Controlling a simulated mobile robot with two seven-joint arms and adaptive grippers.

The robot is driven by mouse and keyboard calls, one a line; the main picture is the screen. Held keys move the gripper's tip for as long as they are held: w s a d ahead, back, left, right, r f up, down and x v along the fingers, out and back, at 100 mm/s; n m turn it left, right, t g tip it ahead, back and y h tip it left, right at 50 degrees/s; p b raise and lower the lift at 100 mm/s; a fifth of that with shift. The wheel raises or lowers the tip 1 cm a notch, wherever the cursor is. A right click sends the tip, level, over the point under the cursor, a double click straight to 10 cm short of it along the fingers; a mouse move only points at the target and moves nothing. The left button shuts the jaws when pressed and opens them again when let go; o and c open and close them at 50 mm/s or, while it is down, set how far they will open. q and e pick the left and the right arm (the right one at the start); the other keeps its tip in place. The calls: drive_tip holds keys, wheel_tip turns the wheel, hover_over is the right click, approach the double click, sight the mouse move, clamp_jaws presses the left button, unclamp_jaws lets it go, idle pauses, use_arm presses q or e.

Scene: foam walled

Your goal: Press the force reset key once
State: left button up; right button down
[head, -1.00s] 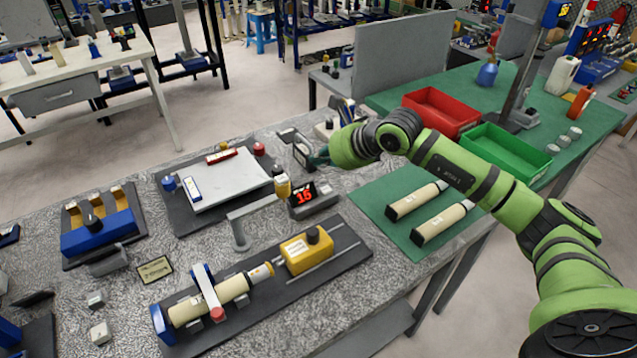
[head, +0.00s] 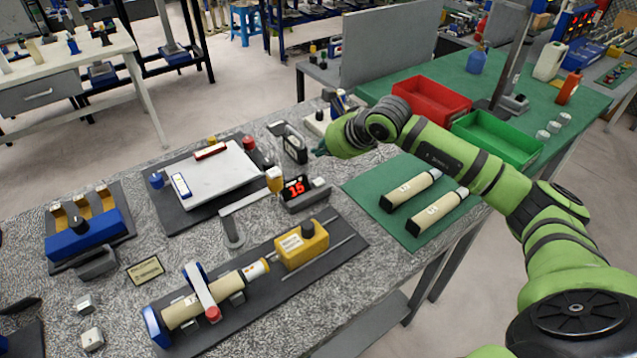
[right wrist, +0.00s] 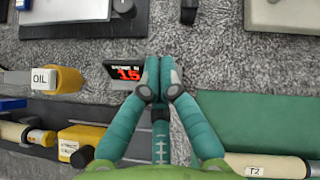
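A small dark display box (head: 298,189) with red digits that look like 15 stands on the grey speckled bench. A small light-grey block (head: 318,183), possibly the force reset key, is at its right end; no label on it is legible. The display also shows in the right wrist view (right wrist: 124,73). My right gripper (head: 320,151) is behind and right of the display in the head view. In the right wrist view its teal fingertips (right wrist: 158,66) are together and empty, just right of the digits, and cover the spot beneath. Contact cannot be told. My left gripper is out of view.
A yellow oil bottle (right wrist: 50,79) is left of the display. A yellow block on rails (head: 302,245) lies in front, and a pale plate (head: 218,172) lies behind left. A green mat (head: 385,212) with two tubes is on the right.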

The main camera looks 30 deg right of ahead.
sight(321, 183)
wheel_tip(321, 183, down, 6)
drive_tip(key=b, duration=0.3)
drive_tip(key=shift+r, duration=0.2)
drive_tip(key=shift+f+b, duration=0.4)
drive_tip(key=shift+f, duration=0.05)
idle(0.7)
drive_tip(key=shift+f+b, duration=0.4)
drive_tip(key=shift+b, duration=0.25)
drive_tip(key=shift+f+b, duration=0.5)
idle(0.4)
drive_tip(key=shift+r, duration=0.15)
drive_tip(key=shift+r+p, duration=0.4)
drive_tip(key=shift+r, duration=0.35)
drive_tip(key=shift+r, duration=0.1)
drive_tip(key=shift+r+p, duration=1.25)
drive_tip(key=shift+r, duration=1.15)
